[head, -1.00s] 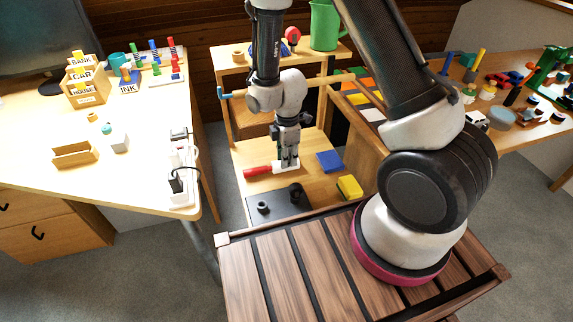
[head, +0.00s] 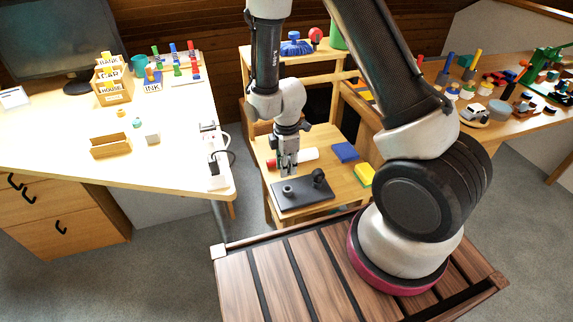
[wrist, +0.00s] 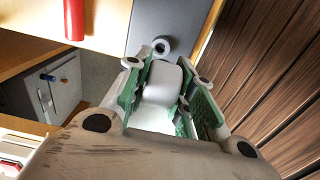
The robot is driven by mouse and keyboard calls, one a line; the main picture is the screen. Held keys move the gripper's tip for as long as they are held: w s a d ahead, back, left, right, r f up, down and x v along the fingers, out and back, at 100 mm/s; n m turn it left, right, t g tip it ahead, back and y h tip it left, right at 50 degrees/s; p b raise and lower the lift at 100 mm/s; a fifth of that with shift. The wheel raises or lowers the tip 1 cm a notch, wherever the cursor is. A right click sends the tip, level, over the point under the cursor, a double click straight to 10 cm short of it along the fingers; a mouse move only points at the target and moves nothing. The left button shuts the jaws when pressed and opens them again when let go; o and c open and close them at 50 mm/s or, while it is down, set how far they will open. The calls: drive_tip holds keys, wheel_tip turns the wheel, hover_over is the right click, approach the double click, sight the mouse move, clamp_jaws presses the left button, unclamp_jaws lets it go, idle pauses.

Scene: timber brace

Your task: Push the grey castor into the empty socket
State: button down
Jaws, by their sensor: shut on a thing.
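A dark board (head: 302,199) lies on the low wooden table. It bears a grey ring-shaped socket (head: 288,190), open at the top, and a black castor (head: 318,177) to its right. My gripper (head: 288,173) points down just above and behind the empty socket. In the wrist view the green-padded fingers are closed on a pale grey rounded piece, the grey castor (wrist: 162,82). The socket ring (wrist: 161,46) shows just beyond the castor on the board (wrist: 160,15). The castor's lower end and any gap to the socket are hidden.
A blue block (head: 345,151) and a yellow block (head: 364,175) lie to the right. A white power strip (head: 215,165) edges the left desk. My slatted deck is in front.

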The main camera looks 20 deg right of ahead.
drive_tip(key=shift+f, duration=2.9)
drive_tip(key=shift+f, duration=1.3)
drive_tip(key=shift+r, duration=1.1)
drive_tip(key=shift+f, duration=1.15)
idle(1.5)
